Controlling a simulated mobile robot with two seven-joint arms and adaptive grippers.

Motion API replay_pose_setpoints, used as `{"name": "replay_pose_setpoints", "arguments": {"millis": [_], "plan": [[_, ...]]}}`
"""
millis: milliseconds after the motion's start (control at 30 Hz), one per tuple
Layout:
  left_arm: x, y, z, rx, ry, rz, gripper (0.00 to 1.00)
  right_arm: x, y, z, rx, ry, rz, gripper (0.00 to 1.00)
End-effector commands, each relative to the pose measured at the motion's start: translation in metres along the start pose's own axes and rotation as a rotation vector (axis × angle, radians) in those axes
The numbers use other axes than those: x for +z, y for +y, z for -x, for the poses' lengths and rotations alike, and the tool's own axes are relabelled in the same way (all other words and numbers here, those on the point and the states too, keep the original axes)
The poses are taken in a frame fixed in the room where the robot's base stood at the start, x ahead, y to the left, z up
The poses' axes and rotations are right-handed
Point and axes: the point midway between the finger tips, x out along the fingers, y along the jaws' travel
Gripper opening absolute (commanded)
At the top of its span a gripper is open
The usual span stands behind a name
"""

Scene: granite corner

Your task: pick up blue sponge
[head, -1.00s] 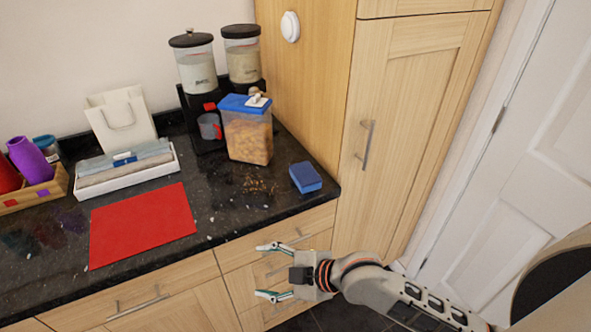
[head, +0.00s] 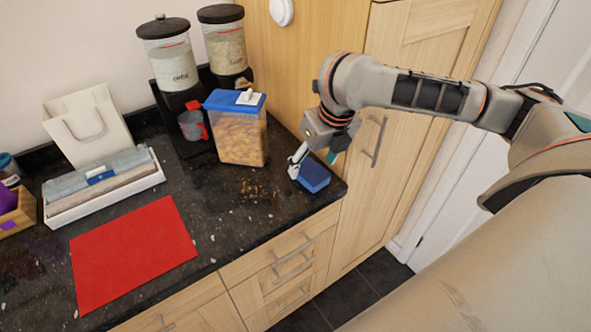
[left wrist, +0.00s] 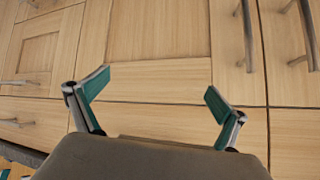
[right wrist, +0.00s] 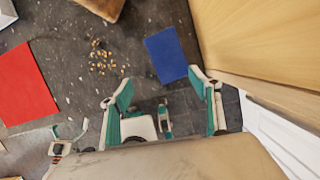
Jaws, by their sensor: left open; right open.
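The blue sponge (head: 314,176) lies flat on the dark granite counter, near its front right corner by the tall cabinet. My right gripper (head: 314,160) is open, pointing down just above and around the sponge's near area; its fingers partly hide the sponge in the head view. In the right wrist view the sponge (right wrist: 166,55) lies ahead of the open fingers (right wrist: 163,85), roughly in line with the gap between them, and is not held. My left gripper (left wrist: 148,85) is open and empty, facing wooden drawer fronts in the left wrist view; it is outside the head view.
A blue-lidded container (head: 238,135) stands left of the sponge, with scattered crumbs (head: 255,190) between. The tall wooden cabinet (head: 290,75) rises behind and right. A red mat (head: 130,252) and white tray (head: 105,190) lie further left. The counter's front edge is close.

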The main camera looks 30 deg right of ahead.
Motion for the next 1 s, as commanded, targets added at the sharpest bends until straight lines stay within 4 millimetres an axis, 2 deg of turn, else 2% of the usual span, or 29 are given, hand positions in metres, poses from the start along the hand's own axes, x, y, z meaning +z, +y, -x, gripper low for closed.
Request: {"name": "replay_pose_setpoints", "arguments": {"millis": [67,167,467,700,833,1000], "plan": [[0.001,-0.001,0.0,-0.001,-0.003,0.002,1.0,0.001,-0.007,0.005,-0.018,0.001,0.022,0.62],[0.002,-0.001,0.0,-0.001,-0.004,0.003,1.0,0.001,-0.009,0.001,-0.024,0.005,0.031,0.62],[0.001,-0.001,0.0,-0.001,-0.003,0.003,1.0,0.002,-0.009,-0.029,-0.021,0.005,0.03,0.62],[0.001,-0.001,0.0,-0.001,-0.003,0.003,1.0,0.004,-0.009,-0.063,-0.021,0.005,0.028,0.62],[0.001,-0.001,0.0,-0.001,-0.003,0.003,1.0,0.004,-0.01,-0.071,-0.021,0.002,0.028,0.62],[0.001,-0.001,0.0,-0.001,-0.003,0.003,1.0,0.005,-0.01,-0.072,-0.021,0.0,0.029,0.62]]}}
